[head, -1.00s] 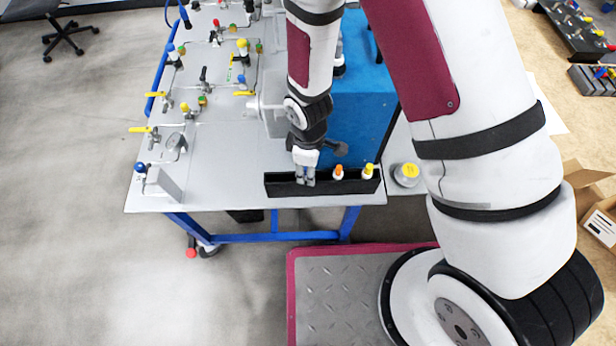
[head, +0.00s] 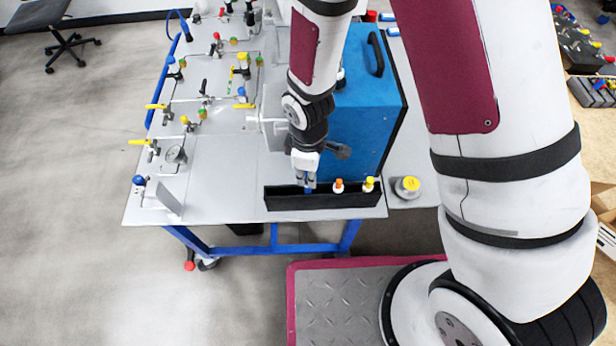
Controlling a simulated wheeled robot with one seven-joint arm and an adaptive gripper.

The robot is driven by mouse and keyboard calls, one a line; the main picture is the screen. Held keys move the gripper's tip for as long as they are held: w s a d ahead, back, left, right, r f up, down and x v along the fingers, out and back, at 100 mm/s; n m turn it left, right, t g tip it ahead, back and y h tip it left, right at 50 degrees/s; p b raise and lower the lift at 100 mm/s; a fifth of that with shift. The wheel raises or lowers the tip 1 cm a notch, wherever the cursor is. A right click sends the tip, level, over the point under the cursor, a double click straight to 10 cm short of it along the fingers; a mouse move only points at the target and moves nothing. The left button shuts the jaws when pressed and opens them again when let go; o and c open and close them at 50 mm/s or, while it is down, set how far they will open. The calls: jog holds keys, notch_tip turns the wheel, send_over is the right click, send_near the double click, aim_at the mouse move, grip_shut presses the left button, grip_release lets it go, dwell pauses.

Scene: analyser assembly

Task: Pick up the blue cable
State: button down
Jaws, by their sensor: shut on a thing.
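My gripper (head: 307,182) points down over the left-middle of a long black tray (head: 290,203) at the table's front edge. Its fingers are closed on a small blue piece (head: 308,190), apparently the blue cable. Only a bit of blue shows just under the fingertips, at the tray's back rim. The rest is hidden by the fingers and the tray's front wall, so I cannot tell whether it is clear of the tray floor.
An orange-capped piece (head: 338,186) and a yellow-capped piece (head: 369,184) stand in the tray to the right. A blue box (head: 358,110) rises close behind. A yellow-topped round item (head: 409,186) sits right of the tray. Piping with valves (head: 185,120) covers the panel's left.

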notch_tip(320, 180, up, 21)
jog(key=shift+p, duration=0.3)
dwell(1.1)
